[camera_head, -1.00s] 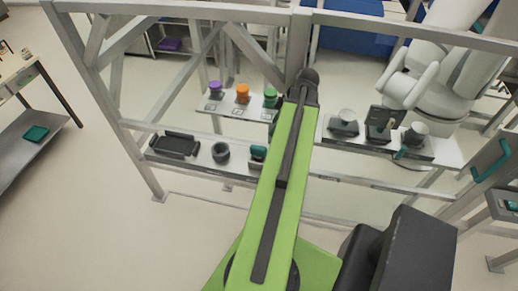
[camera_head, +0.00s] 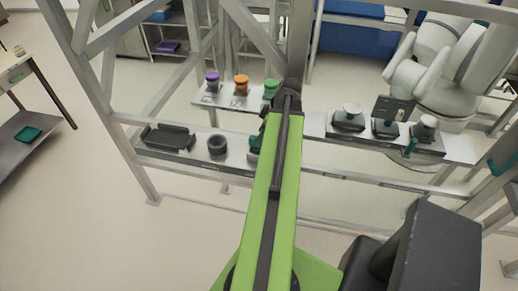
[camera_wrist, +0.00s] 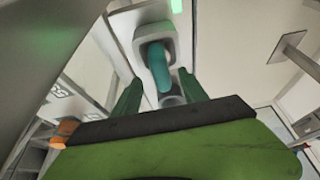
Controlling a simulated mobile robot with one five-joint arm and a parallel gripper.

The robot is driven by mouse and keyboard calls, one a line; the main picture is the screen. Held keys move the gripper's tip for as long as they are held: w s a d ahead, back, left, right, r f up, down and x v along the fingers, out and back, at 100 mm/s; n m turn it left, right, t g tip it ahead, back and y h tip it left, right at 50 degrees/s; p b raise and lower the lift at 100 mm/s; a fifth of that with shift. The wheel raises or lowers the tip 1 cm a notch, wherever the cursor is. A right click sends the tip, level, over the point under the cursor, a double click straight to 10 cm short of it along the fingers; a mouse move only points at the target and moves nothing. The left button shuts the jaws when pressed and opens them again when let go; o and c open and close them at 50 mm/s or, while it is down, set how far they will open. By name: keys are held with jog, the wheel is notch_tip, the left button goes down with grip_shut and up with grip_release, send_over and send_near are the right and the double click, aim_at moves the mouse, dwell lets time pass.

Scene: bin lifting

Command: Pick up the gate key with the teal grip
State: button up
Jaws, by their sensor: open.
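A teal grip (camera_wrist: 158,66) rises from a pale grey rounded base in the wrist view, and I take it as the gate key's. It lies ahead, between the lines of my two fingers. My gripper (camera_wrist: 158,79) is open, its green fingers on either side with nothing clearly held; whether they touch the grip I cannot tell. In the head view a teal piece (camera_head: 254,142) shows on the low shelf, partly hidden behind my arm.
The low shelf (camera_head: 190,156) also holds a black tray (camera_head: 168,138) and a dark ring (camera_head: 217,145). Purple (camera_head: 212,77), orange (camera_head: 241,83) and green (camera_head: 270,88) capped items stand behind. Dark devices stand at right, with another teal handle (camera_head: 410,147). Grey frame posts (camera_head: 299,45) surround the shelf.

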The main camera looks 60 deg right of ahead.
aim_at(258, 147)
jog(key=b+x, duration=0.3)
jog(key=x, duration=0.1)
jog(key=shift+f, duration=0.25)
jog(key=shift+r, duration=0.2)
grip_shut()
